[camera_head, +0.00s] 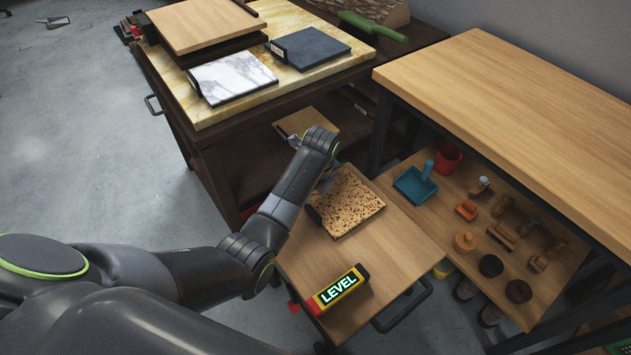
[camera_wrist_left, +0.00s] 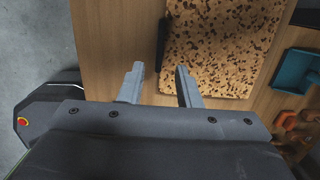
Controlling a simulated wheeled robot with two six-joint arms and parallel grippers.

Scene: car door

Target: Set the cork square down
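The cork square (camera_head: 350,203), tan with dark specks, lies flat on a pale wooden board (camera_head: 395,255) in the head view. It also shows in the left wrist view (camera_wrist_left: 220,45), with a narrow black strip (camera_wrist_left: 163,45) along its left edge. My left gripper (camera_head: 328,180) is at the cork square's far left side in the head view. In the left wrist view my left gripper (camera_wrist_left: 160,70) has its two fingers apart, with nothing between them. The black strip lies just beyond the fingertips, and the right finger overlaps the cork's corner in the picture. My right gripper is not in view.
A yellow-red level (camera_head: 338,288) lies on the board near its front. A table (camera_head: 150,62) behind carries marble, slate and wood squares. A wooden bench (camera_head: 520,110) stands right, above a shelf with a teal dustpan (camera_head: 415,184) and wooden tools. Board space right of the level is clear.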

